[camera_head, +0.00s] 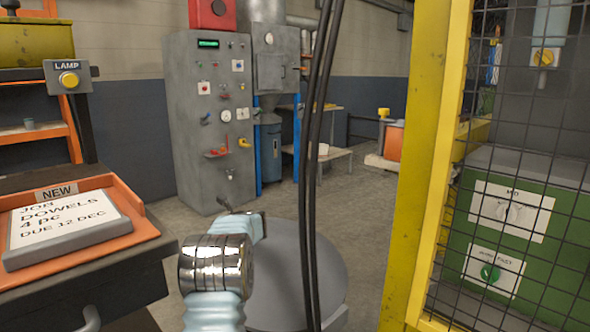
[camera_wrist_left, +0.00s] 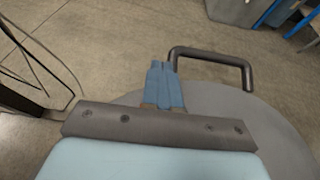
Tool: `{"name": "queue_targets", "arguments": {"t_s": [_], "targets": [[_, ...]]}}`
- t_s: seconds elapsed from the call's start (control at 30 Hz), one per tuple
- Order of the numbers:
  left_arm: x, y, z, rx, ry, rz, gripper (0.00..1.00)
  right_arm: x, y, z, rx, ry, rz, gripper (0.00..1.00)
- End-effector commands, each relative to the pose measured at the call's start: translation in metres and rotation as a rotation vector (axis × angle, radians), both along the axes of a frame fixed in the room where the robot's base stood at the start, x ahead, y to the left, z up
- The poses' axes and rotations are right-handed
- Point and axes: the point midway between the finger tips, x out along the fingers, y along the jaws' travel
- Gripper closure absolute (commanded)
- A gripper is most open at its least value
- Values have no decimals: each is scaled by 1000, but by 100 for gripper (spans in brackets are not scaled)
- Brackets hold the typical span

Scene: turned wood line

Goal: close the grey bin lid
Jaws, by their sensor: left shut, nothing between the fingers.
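A grey round panel (camera_head: 318,265), which looks like the bin lid, shows low in the middle of the head view, partly behind my left arm and hanging dark cables. In the left wrist view the same grey disc (camera_wrist_left: 285,135) fills the lower right, with a dark bar handle (camera_wrist_left: 215,52) at its far edge. My left gripper (camera_wrist_left: 161,68) is shut and empty, its blue fingertips just left of the handle. I cannot tell whether they touch it. The bin body is hidden, and the lid's tilt cannot be told. My right gripper is not in view.
A workbench with an orange tray (camera_head: 150,226) and a job sign (camera_head: 68,225) stands at left. A yellow post (camera_head: 418,150) and mesh guard stand at right. A grey control cabinet (camera_head: 207,120) is behind. Concrete floor between is clear.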

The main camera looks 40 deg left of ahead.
Motion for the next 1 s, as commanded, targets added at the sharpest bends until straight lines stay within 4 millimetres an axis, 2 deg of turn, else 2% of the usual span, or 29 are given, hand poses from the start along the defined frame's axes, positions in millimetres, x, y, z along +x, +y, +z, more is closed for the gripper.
{"name": "queue_targets", "arguments": {"t_s": [0.03,0.17,0.5,0.7,1.0], "targets": [[0,1,-18,-10,3,0,100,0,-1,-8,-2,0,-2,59],[1,9,-45,-20,5,1,100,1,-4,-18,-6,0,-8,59],[1,15,-89,-118,13,0,100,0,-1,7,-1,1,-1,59],[1,15,-100,-140,12,-1,100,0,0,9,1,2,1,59],[1,15,-102,-143,13,0,100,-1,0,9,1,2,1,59]]}}
